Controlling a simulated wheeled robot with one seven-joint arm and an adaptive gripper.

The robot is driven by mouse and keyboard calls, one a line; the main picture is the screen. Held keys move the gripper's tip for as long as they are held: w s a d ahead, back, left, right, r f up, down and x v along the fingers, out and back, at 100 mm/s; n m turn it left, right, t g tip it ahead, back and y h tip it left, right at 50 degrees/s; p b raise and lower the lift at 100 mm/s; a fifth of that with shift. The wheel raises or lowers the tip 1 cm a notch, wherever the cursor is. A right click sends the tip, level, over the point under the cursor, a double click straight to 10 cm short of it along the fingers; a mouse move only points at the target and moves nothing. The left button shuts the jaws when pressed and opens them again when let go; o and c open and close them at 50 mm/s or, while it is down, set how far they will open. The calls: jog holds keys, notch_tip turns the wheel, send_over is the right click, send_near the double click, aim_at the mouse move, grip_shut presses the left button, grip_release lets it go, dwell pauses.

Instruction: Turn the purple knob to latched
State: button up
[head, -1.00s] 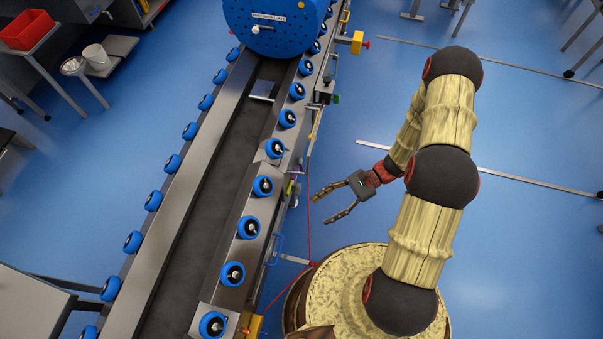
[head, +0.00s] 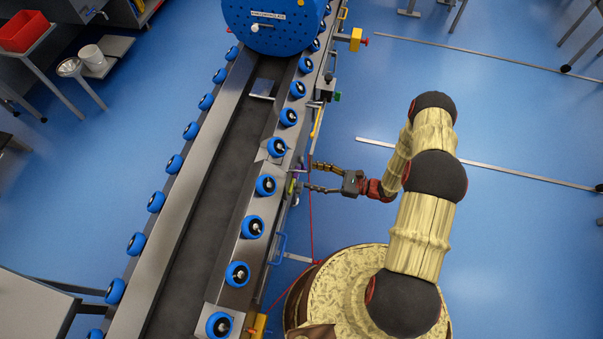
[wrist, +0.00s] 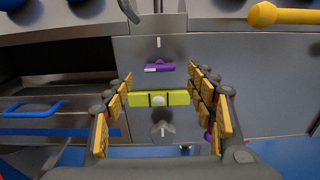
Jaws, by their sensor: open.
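The purple knob (wrist: 160,67) is a bar-shaped handle on the grey side panel in the wrist view. It lies crosswise, with a white mark at its left end; a white tick shows on the panel above it. My gripper (wrist: 160,76) is open, its two fingers on either side of the view with the knob between and beyond their tips. No contact shows. In the head view my gripper (head: 308,177) reaches to the conveyor's right side, where the knob is too small to make out clearly.
Below the knob are a yellow-green bar (wrist: 174,98) with a white button and a grey dial (wrist: 162,132). A blue handle (wrist: 33,108) is at left, a yellow handle (wrist: 285,14) at upper right. A blue drum (head: 275,22) sits on the conveyor (head: 190,222).

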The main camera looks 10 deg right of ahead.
aim_at(296, 172)
jog(key=x, duration=0.4)
jog(key=shift+w+a+b, duration=0.15)
jog(key=shift+a+b, duration=0.2)
jog(key=shift+a, duration=0.05)
jog(key=c, duration=0.3)
jog(key=c, duration=0.8)
jog(key=shift+c, duration=0.2)
